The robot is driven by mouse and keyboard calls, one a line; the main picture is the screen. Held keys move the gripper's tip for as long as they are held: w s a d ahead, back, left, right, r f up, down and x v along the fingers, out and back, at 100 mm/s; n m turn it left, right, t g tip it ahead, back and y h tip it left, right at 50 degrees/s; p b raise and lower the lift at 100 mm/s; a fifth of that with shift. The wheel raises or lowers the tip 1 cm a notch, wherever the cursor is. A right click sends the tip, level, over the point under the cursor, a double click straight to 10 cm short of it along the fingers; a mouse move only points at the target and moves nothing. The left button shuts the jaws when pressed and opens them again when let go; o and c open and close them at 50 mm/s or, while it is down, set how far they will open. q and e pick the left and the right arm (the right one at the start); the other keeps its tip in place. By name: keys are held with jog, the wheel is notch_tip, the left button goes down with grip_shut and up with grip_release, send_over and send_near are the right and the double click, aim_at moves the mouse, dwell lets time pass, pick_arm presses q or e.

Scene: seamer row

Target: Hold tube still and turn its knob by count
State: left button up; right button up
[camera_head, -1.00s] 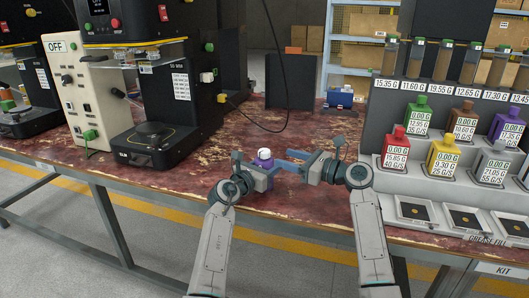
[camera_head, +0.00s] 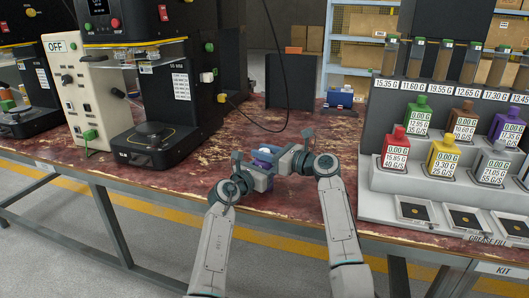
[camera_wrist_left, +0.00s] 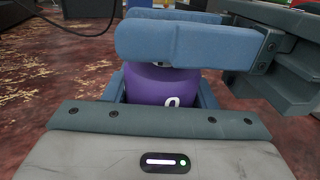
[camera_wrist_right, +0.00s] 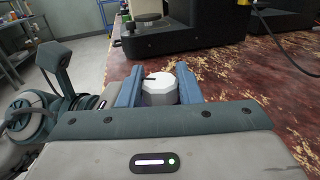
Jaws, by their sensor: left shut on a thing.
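A purple tube (camera_head: 263,154) stands upright at the table's front middle. My left gripper (camera_head: 262,172) is shut on its body; the left wrist view shows the tube (camera_wrist_left: 160,88) between the left fingers. My right gripper (camera_head: 275,161) reaches over the tube's top from the right. In the right wrist view the white faceted knob (camera_wrist_right: 159,88), with a dark mark on it, sits between the two blue right fingers. They stand close on both sides of the knob, apparently open; contact is unclear. In the left wrist view a right finger hides most of the knob.
A black machine (camera_head: 150,145) stands left of the tube, beside a cream panel (camera_head: 85,95) marked OFF. A rack with coloured bottles (camera_head: 443,155) stands at the right. A black cable hangs behind. The worn red table (camera_head: 310,180) is clear around the grippers.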

jog(key=shift+c, duration=1.4)
jog(key=shift+m+t+h, duration=1.4)
jog(key=shift+m+t, duration=0.2)
jog(key=shift+t, duration=0.3)
jog(key=o, duration=1)
jog(key=shift+c, duration=0.2)
jog(key=shift+d, duration=0.1)
jog(key=v, duration=1.2)
